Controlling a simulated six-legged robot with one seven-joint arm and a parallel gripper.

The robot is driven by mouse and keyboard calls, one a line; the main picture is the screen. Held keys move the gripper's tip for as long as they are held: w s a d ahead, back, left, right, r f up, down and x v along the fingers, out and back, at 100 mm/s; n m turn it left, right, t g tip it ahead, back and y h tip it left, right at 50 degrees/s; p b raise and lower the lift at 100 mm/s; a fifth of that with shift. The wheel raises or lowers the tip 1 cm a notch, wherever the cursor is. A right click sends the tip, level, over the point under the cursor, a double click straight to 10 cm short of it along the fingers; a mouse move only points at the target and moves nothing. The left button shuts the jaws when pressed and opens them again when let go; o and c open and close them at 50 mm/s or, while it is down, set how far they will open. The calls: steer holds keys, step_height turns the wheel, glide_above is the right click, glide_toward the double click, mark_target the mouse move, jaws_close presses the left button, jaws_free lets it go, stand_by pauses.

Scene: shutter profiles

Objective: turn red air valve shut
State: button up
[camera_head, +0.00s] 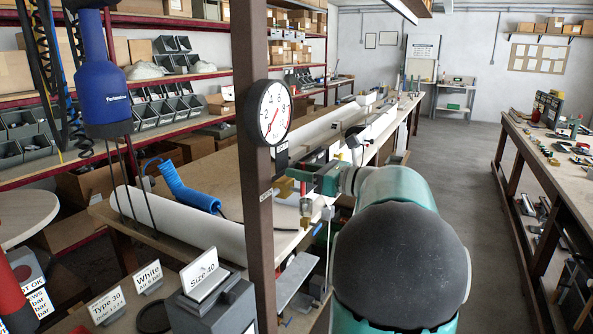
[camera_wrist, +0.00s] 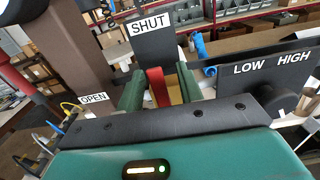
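The red valve lever (camera_wrist: 156,86) stands between the two green fingers of my gripper (camera_wrist: 160,88) in the wrist view. The left finger is close beside the lever, and a gap with a yellowish part shows toward the right finger. The fingers are apart, and I see no grip on the lever. A SHUT label (camera_wrist: 149,27) is on a dark plate behind the lever; an OPEN label (camera_wrist: 93,97) is to the left. In the head view my gripper (camera_head: 314,180) is beside the brown post, with the red lever (camera_head: 303,189) small at its fingers.
A brown post (camera_head: 256,180) carrying a round pressure gauge (camera_head: 269,114) stands just left of my gripper. A dark panel marked LOW and HIGH (camera_wrist: 270,85) with a round knob is close on the right. A long workbench (camera_head: 215,180) lies behind. The aisle floor (camera_head: 450,160) is clear.

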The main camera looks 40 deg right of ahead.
steer(key=v, duration=1.2)
steer(key=shift+s, duration=0.15)
steer(key=w+a+f+n+g, duration=0.1)
steer(key=a+f+n+g, duration=0.25)
steer(key=a, duration=0.55)
steer(key=w+a+f+n+g+y, duration=0.1)
steer(key=a+f+n+g, duration=0.15)
steer(key=a+n, duration=0.4)
steer(key=w+a+f+n+g, duration=0.1)
steer(key=a+f+n+g, duration=0.15)
steer(key=a, duration=0.85)
steer(key=s+a+f+n+g+h, duration=0.1)
steer(key=s+a+f+n+h, duration=0.2)
steer(key=n, duration=0.7)
steer(key=s+a+f+n+g+h, duration=0.2)
steer(key=s+a+f+n+h, duration=0.2)
steer(key=s+a+n, duration=0.3)
steer(key=a+f+n, duration=0.1)
steer(key=a+n, duration=0.1)
steer(key=a, duration=0.1)
steer(key=shift+s+n, duration=0.2)
steer(key=shift+n, duration=0.15)
